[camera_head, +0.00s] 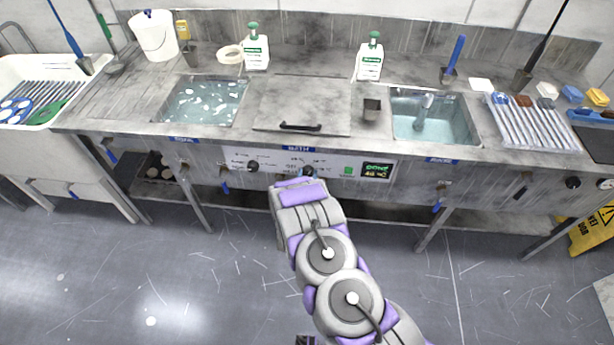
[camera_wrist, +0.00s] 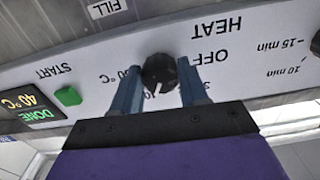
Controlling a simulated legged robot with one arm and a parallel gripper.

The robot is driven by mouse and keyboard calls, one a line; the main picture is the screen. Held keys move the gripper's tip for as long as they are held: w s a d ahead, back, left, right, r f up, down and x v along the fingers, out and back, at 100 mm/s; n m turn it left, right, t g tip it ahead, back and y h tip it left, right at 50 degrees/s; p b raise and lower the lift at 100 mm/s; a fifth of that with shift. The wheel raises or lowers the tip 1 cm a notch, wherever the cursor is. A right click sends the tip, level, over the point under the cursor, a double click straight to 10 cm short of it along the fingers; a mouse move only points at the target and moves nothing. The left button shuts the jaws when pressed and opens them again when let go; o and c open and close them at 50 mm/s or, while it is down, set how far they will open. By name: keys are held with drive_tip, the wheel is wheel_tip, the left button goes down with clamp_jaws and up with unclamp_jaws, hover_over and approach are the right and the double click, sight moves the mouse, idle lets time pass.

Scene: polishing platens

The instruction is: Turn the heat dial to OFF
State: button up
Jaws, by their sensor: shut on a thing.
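The heat dial (camera_wrist: 160,72) is a black round knob on the white control panel. The wrist view is upside down, with HEAT and the OFF label (camera_wrist: 209,57) right of the dial. My gripper (camera_wrist: 158,79) has its two blue-grey fingers on either side of the dial and is shut on it. A pale mark shows on the dial's lower part, away from OFF; the number it points to is partly hidden by my gripper. In the head view my gripper (camera_head: 307,174) is at the panel's middle and covers most of the dial.
A second dial (camera_head: 253,166) sits left on the panel, with minute marks. A green START button (camera_head: 348,170) and a lit display (camera_head: 376,170) reading DONE and 40 °C are right. The lidded bath (camera_head: 300,100) is above, between two water basins. The floor in front is clear.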

drive_tip(key=n+p, duration=0.2)
drive_tip(key=shift+r+p, duration=0.15)
drive_tip(key=shift+p, duration=0.15)
drive_tip(key=n+p, duration=0.2)
drive_tip(key=n, duration=0.1)
drive_tip(key=n+p, duration=0.1)
drive_tip(key=n, duration=0.2)
drive_tip(key=n+p, duration=0.1)
drive_tip(key=n, duration=0.2)
drive_tip(key=shift+n, duration=0.3)
drive_tip(key=n+p, duration=0.1)
drive_tip(key=n, duration=0.5)
drive_tip(key=shift+s+a, duration=0.1)
drive_tip(key=n, duration=0.5)
drive_tip(key=shift+n, duration=0.4)
drive_tip(key=shift+f, duration=0.2)
